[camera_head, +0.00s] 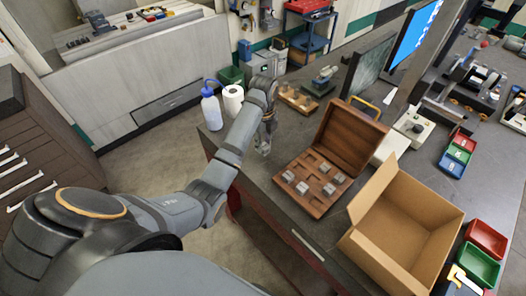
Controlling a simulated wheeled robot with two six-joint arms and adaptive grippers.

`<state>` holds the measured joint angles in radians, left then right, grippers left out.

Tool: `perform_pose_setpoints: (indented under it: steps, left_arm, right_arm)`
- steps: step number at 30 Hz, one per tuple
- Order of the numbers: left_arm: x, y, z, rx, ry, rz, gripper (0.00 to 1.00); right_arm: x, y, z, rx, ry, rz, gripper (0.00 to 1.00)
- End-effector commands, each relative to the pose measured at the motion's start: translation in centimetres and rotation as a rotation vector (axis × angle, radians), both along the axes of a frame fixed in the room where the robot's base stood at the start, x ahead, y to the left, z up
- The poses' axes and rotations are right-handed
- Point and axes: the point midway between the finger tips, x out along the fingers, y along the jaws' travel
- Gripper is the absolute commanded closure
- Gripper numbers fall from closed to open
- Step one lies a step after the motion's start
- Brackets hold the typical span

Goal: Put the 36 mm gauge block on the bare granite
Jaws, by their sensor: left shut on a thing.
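My left gripper (266,133) is above the dark grey surface at the table's left part, left of the open wooden case. It is shut on a small pale block (263,149), which shows just below the fingertips. Its size marking is too small to read, and I cannot tell whether it touches the surface. The wooden case (305,205) holds several grey blocks (302,187) in its pockets, and some pockets look empty. Bare dark grey tabletop (262,184) lies between the gripper and the case; I cannot tell whether it is granite. My right gripper is not in view.
The case's raised lid (350,138) stands behind its tray. An open cardboard box (405,225) is to the right. A white-and-blue bottle (211,108) and a white roll (233,101) stand left of my gripper. Wooden holders (298,100) lie behind. Coloured bins (480,266) sit far right.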

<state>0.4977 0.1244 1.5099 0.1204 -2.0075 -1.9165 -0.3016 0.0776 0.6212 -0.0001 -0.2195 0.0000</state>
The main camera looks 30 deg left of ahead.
Motion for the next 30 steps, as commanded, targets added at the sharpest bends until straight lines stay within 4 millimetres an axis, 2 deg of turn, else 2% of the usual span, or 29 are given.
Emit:
perform_pose_setpoints:
  steps: [1,3,13,14,18,19,30]
  left_arm:
    - [-0.12,0.11,-2.12,0.001,0.003,0.001,1.00]
    - [-0.09,0.12,-3.03,0.001,0.001,0.001,1.00]
    - [-0.12,0.13,-2.82,0.001,0.002,0.001,1.00]
    - [-0.14,0.12,-2.92,0.001,0.003,0.001,0.71]
    - [-0.12,0.12,-2.93,0.001,0.002,0.001,0.52]
    - [-0.12,0.12,-2.92,0.001,0.002,0.001,0.50]
    - [-0.09,0.13,-2.61,0.001,0.001,0.001,0.50]
  right_arm:
    - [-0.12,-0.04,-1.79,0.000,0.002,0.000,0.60]
    - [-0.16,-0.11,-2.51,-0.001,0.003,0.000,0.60]
    - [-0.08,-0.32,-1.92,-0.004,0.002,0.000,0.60]
    - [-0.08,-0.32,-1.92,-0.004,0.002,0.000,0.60]
    - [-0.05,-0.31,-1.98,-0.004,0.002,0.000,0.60]
    - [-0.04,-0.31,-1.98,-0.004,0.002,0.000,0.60]
    - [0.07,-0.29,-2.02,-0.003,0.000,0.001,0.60]
